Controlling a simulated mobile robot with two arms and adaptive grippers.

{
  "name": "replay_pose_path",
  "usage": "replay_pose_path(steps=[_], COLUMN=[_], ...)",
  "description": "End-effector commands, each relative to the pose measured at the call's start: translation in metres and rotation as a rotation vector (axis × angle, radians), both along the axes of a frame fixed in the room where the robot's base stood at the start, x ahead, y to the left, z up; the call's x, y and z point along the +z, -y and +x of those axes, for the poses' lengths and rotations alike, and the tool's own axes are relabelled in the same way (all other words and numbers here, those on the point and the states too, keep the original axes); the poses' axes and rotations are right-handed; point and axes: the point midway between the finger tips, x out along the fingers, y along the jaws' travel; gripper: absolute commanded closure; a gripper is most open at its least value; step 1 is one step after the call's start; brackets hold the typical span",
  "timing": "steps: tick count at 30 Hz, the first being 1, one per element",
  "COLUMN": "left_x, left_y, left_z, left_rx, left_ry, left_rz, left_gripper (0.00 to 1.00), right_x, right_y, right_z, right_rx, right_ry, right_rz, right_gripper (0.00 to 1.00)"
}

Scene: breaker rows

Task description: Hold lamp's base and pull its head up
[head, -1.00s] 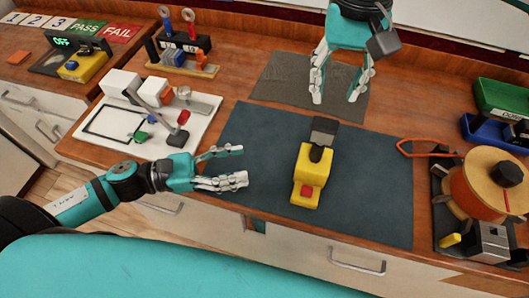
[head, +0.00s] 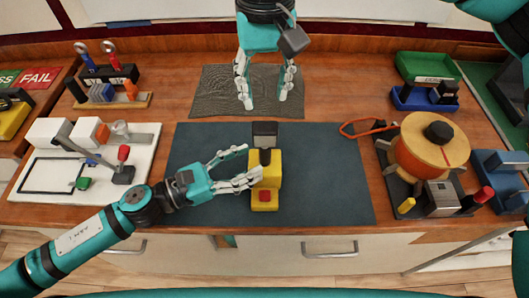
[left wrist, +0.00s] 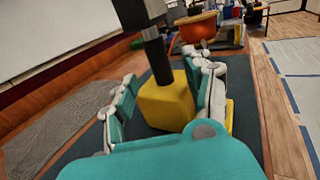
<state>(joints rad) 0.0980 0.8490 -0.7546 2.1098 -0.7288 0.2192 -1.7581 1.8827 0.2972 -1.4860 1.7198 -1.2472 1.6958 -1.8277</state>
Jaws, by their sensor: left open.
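The lamp has a yellow base (head: 267,181) with a red button on its front and a black neck and head (head: 264,131) at its back. It sits on the dark blue-grey mat (head: 335,185). My left gripper (head: 247,164) is open at the left side of the base, its fingertips close to it. In the left wrist view the yellow base (left wrist: 165,103) shows between the spread fingers, with the dark head (left wrist: 140,12) above; contact cannot be made out. My right gripper (head: 265,92) is open and empty, pointing down over the grey textured mat (head: 215,95) behind the lamp.
A cable spool (head: 430,155) on a dark stand is at the right, its red cable loop reaching toward the mat. A white board (head: 28,185) with parts lies at the left. Green and blue trays (head: 428,65) stand at the back right. The mat right of the lamp is clear.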

Motion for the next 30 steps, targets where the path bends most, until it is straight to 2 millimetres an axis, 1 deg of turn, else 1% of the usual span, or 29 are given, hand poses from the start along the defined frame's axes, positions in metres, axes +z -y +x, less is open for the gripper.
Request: replay_pose_path(steps=[1, 3, 9, 14, 21, 23, 30], left_x=[0.002, 0.002, 0.001, 0.0, 0.0, 0.0, 0.0], left_y=[0.008, 0.017, 0.036, 0.042, 0.043, 0.043, 0.042], left_z=[0.005, 0.009, 0.019, 0.021, 0.021, 0.021, 0.021], left_rx=[-0.002, -0.002, 0.0, -0.001, 0.0, 0.0, -0.001], left_ry=[0.004, 0.005, 0.001, 0.001, 0.0, 0.0, 0.0], left_rz=[-0.003, -0.001, 0.0, 0.0, 0.001, 0.001, 0.001], left_gripper=[0.48, 0.48, 0.48, 0.48, 0.48, 0.55, 0.86], right_x=[0.0, 0.0, 0.0, 0.0, 0.0, 0.0, 0.0], right_y=[0.0, 0.0, 0.0, 0.0, 0.0, 0.0, 0.0], right_z=[0.0, 0.0, 0.0, 0.0, 0.0, 0.0, 0.0], right_rx=[0.0, 0.0, 0.0, 0.0, 0.0, 0.0, 0.0], right_ry=[0.0, 0.0, 0.0, 0.0, 0.0, 0.0, 0.0], right_rz=[0.0, 0.0, 0.0, 0.0, 0.0, 0.0, 0.0], right_gripper=[0.62, 0.62, 0.62, 0.62, 0.62, 0.62, 0.62])
